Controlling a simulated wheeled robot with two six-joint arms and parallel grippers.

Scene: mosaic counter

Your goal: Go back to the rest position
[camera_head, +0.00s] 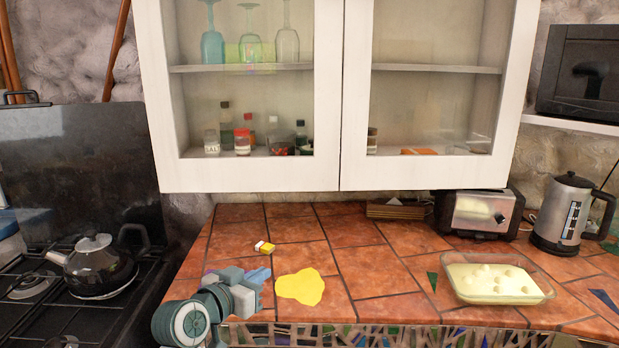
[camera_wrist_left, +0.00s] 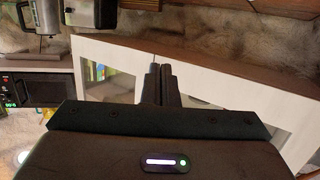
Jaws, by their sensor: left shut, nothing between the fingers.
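My left gripper (camera_head: 246,293) is over the front left part of the tiled counter (camera_head: 385,285), at the end of my grey arm. In the left wrist view its two dark fingers (camera_wrist_left: 159,84) lie together, shut and empty, in front of the white wall cabinet (camera_wrist_left: 208,75). No object is held. My right gripper is in neither view.
A yellow flat patch (camera_head: 300,287) and a small yellow-and-white box (camera_head: 264,247) lie near the left gripper. A glass dish (camera_head: 495,281), toaster (camera_head: 478,212) and kettle (camera_head: 562,212) stand to the right. A stove with a teapot (camera_head: 98,268) is at left.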

